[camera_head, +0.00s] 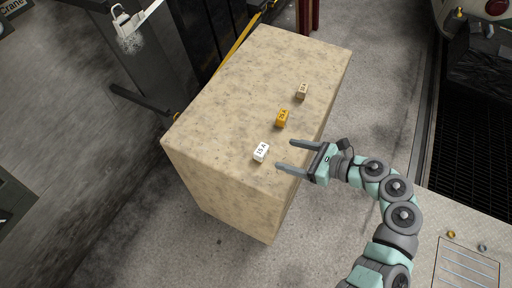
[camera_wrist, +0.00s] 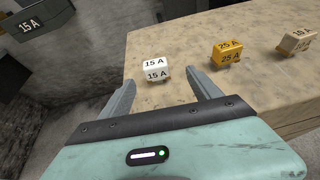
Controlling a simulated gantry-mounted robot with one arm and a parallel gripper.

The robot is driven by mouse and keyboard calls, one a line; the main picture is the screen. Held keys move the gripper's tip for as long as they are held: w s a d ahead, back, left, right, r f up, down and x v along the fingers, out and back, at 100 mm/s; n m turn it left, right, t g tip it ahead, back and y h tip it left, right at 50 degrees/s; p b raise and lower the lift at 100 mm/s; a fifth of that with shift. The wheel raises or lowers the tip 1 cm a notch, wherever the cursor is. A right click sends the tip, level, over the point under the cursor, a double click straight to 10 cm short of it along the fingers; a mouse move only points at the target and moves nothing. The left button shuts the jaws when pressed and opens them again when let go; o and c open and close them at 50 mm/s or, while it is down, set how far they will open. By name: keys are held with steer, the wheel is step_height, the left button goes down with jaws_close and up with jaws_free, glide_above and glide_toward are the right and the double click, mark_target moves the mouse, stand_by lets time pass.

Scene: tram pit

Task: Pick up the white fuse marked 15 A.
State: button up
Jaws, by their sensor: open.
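The white fuse marked 15 A (camera_head: 261,152) lies on the top of the beige speckled block (camera_head: 233,83), near its front edge. It also shows in the wrist view (camera_wrist: 156,69), ahead of my gripper and roughly between the lines of its two fingers. My gripper (camera_head: 284,156) is open and empty, its fingers pointing left toward the white fuse. The fingertips are a little short of the fuse and apart from it. In the wrist view both fingers (camera_wrist: 164,85) show fully, with nothing between them but the block top and edge.
A yellow fuse marked 25 A (camera_head: 282,118) and a tan fuse (camera_head: 302,92), also marked 15 A in the wrist view (camera_wrist: 296,41), stand in a row farther along the block. A dark holder labelled 15 A (camera_wrist: 33,22) shows at the wrist view's upper left.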

mark_target(266, 151)
steer(key=x, duration=0.5)
steer(key=shift+s+a+f, duration=0.1)
steer(key=shift+a, duration=0.05)
steer(key=x, duration=0.2)
steer(key=p+x, duration=0.1)
steer(key=x, duration=0.2)
steer(key=shift+s+a, duration=0.2)
steer(key=shift+a, duration=0.1)
steer(key=shift+d, duration=0.1)
steer(key=c, duration=1.5)
